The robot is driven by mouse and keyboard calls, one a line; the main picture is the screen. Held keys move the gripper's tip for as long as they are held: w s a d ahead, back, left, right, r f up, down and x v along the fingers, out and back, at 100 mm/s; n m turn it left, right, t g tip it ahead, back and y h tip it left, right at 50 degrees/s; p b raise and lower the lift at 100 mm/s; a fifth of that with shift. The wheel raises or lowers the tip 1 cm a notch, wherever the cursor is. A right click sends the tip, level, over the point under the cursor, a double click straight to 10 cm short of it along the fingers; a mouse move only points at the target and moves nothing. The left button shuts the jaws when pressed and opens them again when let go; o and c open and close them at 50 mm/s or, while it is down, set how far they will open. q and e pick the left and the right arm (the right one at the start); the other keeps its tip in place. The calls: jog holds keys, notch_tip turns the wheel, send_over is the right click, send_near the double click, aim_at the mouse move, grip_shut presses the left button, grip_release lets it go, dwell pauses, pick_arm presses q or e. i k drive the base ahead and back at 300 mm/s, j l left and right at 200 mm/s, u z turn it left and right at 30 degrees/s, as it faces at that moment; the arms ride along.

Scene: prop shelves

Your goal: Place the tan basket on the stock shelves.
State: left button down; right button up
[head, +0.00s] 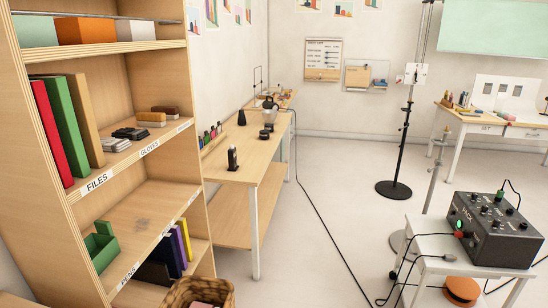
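The tan basket (222,290) is a woven basket at the bottom edge of the head view, cut off by the frame. Something pale pink lies inside it. It appears in front of the right end of the stock shelves' lower part. What supports it is hidden. The stock shelves (150,203) are a wooden unit on the left with labelled boards, including FILES and GLOVES. The board below those labels has a wide bare area in its middle. Neither of my grippers shows in this view.
A green holder (101,246) stands at the left of that board. Dark, purple and yellow books (178,249) stand below. A wooden bench (240,168) is behind the shelves. A grey control box (494,230) sits on a white table at right. Cables cross the floor.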

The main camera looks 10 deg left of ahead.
aim_at(167, 194)
jog(key=i+l, duration=0.1)
jog(key=i, duration=1.75)
jog(key=i+u, duration=0.95)
jog(key=u, duration=0.2)
jog(key=i+l+u, duration=0.6)
jog(key=u, duration=0.25)
jog(key=i+l+u, duration=0.45)
jog(key=k+j, duration=0.1)
